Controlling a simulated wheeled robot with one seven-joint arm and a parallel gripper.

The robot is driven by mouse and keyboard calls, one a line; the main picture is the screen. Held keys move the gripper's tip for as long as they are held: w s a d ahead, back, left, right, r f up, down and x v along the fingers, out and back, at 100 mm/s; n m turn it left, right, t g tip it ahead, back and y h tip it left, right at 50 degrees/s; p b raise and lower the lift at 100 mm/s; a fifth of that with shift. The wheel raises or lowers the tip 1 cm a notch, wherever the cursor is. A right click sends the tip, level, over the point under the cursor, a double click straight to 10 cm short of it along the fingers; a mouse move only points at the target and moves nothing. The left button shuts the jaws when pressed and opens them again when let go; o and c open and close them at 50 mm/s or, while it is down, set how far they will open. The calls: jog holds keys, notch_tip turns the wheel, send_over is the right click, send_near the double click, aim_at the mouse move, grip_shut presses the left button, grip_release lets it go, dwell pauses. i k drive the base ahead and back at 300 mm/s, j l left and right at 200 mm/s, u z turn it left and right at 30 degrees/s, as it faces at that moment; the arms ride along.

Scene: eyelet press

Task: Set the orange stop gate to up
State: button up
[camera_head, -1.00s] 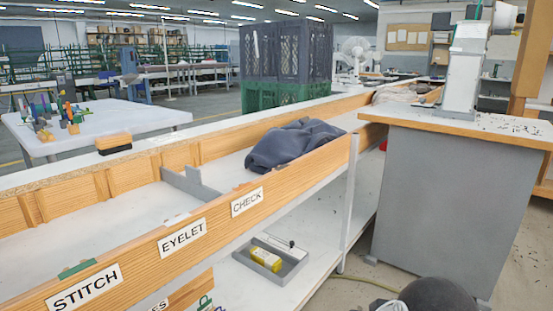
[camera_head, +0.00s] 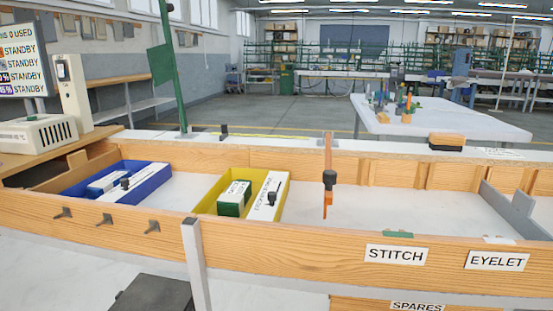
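The orange stop gate (camera_head: 327,200) is a narrow bar at the middle of the wooden trough. It runs from the back rail toward me, low inside the trough, with a dark knob (camera_head: 330,178) near its near end. It looks lowered across the trough rather than standing up, though it is seen nearly end-on. My gripper is not in view.
Left of the gate a yellow tray (camera_head: 210,200) and a blue tray (camera_head: 151,185) hold boxes in the trough (camera_head: 285,246). A green flag (camera_head: 161,66) stands upright on a green post behind. A grey divider (camera_head: 512,206) stands at right. A control box (camera_head: 38,134) sits far left.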

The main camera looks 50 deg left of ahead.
aim_at(329, 176)
jog(key=u, duration=1.65)
